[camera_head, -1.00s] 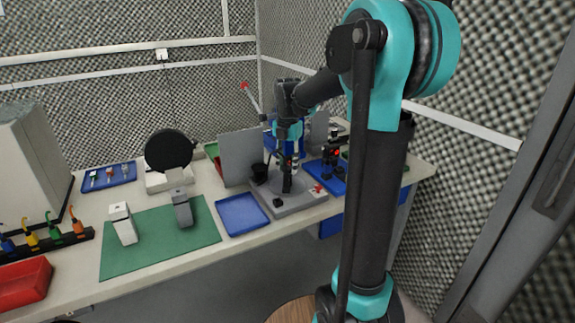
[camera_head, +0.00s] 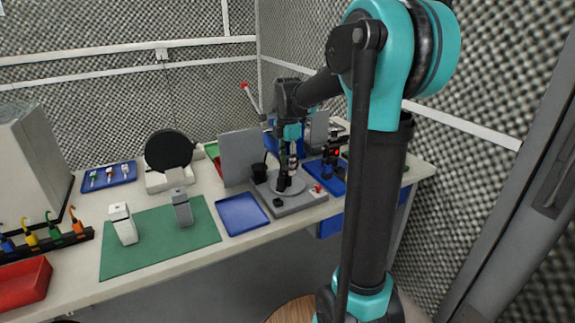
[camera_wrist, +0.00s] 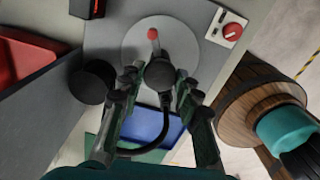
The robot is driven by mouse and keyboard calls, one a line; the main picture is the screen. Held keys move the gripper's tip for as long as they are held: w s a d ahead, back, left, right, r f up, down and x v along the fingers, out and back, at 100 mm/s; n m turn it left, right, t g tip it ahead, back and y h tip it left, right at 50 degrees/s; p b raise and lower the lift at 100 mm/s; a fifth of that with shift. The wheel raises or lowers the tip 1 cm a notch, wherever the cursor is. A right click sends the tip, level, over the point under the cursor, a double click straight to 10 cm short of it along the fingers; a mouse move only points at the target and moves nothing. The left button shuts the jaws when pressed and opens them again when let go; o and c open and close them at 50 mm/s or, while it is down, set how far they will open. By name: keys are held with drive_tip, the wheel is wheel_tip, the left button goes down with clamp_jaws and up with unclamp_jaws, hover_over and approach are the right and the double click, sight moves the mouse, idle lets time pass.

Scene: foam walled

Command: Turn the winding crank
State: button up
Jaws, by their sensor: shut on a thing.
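The winding crank stands on a round grey turntable (camera_head: 297,185) on a grey base plate (camera_head: 303,201). In the wrist view the pale disc (camera_wrist: 131,46) carries a dark round knob (camera_wrist: 160,73) and a small red-tipped piece (camera_wrist: 153,36) beyond it. My gripper (camera_head: 283,184) reaches down onto the disc from above. In the wrist view its two fingers (camera_wrist: 160,92) stand either side of the dark knob and are shut on it. The fingers and the knob hide part of the crank. A black curved piece runs below the knob.
A black cup (camera_head: 259,172) stands left of the disc. A red knob (camera_head: 318,188) sits on the plate's right. A grey upright panel (camera_head: 240,157) stands behind. A blue tray (camera_head: 242,214) and a green mat (camera_head: 150,247) lie left.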

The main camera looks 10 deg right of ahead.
drive_tip(key=shift+m, duration=26.2)
